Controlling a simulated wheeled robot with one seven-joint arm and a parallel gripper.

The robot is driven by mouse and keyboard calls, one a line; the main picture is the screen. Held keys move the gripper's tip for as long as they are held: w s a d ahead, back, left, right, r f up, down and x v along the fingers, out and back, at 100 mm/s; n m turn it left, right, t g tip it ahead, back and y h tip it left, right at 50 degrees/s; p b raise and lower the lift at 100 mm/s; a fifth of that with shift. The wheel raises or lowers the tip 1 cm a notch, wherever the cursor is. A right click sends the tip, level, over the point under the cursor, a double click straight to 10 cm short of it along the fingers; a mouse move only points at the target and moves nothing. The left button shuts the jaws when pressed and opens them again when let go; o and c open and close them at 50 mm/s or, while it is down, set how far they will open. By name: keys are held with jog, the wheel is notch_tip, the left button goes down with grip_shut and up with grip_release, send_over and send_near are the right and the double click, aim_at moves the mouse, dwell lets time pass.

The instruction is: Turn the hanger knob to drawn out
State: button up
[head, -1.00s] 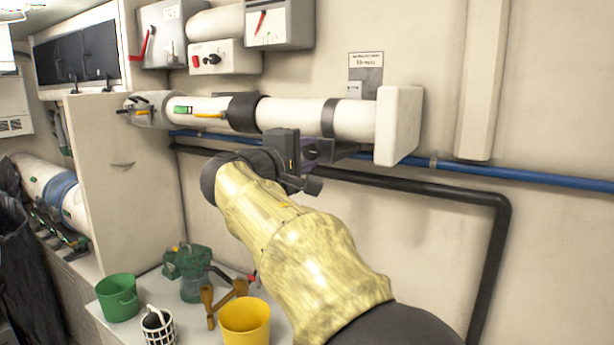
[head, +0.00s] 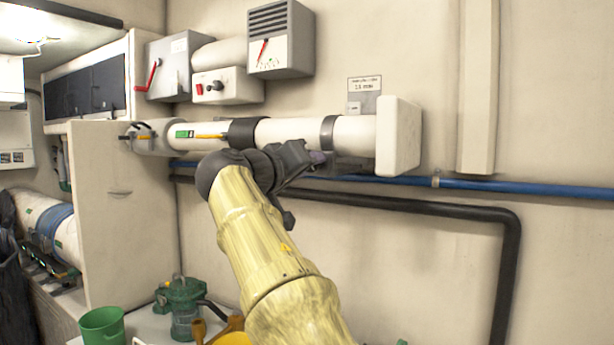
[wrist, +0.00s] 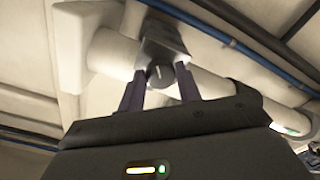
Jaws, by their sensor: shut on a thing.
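The knob (wrist: 158,75) shows in the wrist view as a dark round face with a pale pointer line. It sits on a grey block (wrist: 160,42) at the white tube. My gripper (wrist: 161,88) has its two purplish fingers on either side of the knob, shut on it. In the head view my gripper (head: 318,158) is at the underside of the horizontal white tube (head: 290,131), left of its white end block (head: 399,137). There the knob is hidden behind the gripper.
A small display plate (head: 364,86) is on the wall above the tube. A blue pipe (head: 480,184) and a black pipe (head: 440,206) run below it. Control boxes (head: 281,40) hang at the upper left. A green bucket (head: 103,327) stands low left.

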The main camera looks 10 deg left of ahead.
jog(key=shift+w+a+f+m+b, duration=0.1)
jog(key=shift+m+b, duration=0.3)
jog(key=shift+m, duration=1.35)
jog(key=shift+f+m+b, duration=0.1)
jog(key=shift+m+b, duration=0.3)
jog(key=shift+m, duration=1.35)
jog(key=o, duration=1)
jog(key=shift+c, duration=0.2)
jog(key=shift+r, duration=0.1)
jog(key=b+v, duration=0.3)
jog(key=v, duration=1.4)
jog(key=shift+s+a+b, duration=0.15)
jog(key=shift+s+b, duration=0.15)
